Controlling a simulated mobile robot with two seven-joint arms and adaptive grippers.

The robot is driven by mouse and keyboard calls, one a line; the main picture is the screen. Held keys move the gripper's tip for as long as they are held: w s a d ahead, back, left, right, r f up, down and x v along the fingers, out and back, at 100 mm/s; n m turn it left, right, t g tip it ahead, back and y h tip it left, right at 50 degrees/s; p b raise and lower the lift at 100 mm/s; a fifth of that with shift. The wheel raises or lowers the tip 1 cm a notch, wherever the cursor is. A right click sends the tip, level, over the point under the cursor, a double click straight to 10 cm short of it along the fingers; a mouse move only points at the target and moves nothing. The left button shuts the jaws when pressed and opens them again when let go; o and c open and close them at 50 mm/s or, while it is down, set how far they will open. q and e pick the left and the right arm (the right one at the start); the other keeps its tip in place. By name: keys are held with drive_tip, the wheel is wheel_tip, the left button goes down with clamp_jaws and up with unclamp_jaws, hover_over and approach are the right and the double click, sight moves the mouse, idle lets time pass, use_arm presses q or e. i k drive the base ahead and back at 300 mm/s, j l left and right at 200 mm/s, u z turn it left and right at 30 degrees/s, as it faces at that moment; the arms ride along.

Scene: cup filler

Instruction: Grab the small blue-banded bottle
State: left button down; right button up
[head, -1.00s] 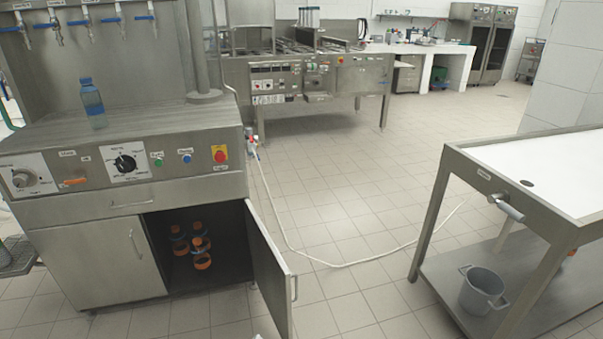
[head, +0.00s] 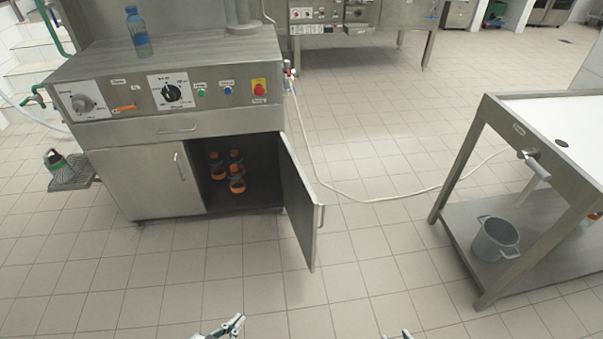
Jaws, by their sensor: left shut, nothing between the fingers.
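The small blue-banded bottle (head: 138,36) stands upright on the steel counter top (head: 190,55) of the machine cabinet, near its left back. It is clear bluish plastic with a blue cap. My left gripper (head: 232,325) shows at the bottom edge, low in front of the cabinet and far from the bottle. It is shut and empty. Only a tip of my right gripper (head: 403,335) shows at the bottom edge, so its jaws cannot be judged.
The cabinet door (head: 299,205) stands open into the floor space. Several orange-capped bottles (head: 236,180) are inside.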

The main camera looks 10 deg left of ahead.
sight(141, 40)
drive_tip(key=i+l+u, duration=0.1)
drive_tip(key=u, duration=0.35)
drive_tip(key=i+l+u, duration=0.15)
drive_tip(key=u, duration=0.35)
drive_tip(key=i+l+u, duration=0.15)
drive_tip(key=l, duration=0.15)
drive_tip(key=l+u, duration=0.15)
drive_tip(key=l, duration=0.2)
drive_tip(key=i+l+u, duration=0.15)
drive_tip(key=l, duration=0.2)
drive_tip(key=i+l, duration=0.1)
drive_tip(key=l, duration=0.45)
drive_tip(key=i+l+u, duration=0.1)
drive_tip(key=l, duration=0.45)
drive_tip(key=i+l, duration=0.15)
drive_tip(key=l, duration=0.4)
drive_tip(key=j, duration=0.4)
drive_tip(key=k+j+z, duration=0.1)
drive_tip(key=j, duration=0.25)
drive_tip(key=k+j+z, duration=0.1)
drive_tip(key=j, duration=0.3)
drive_tip(key=j+z, duration=0.15)
drive_tip(key=j, duration=0.35)
drive_tip(key=k+j+z, duration=0.1)
drive_tip(key=j, duration=0.35)
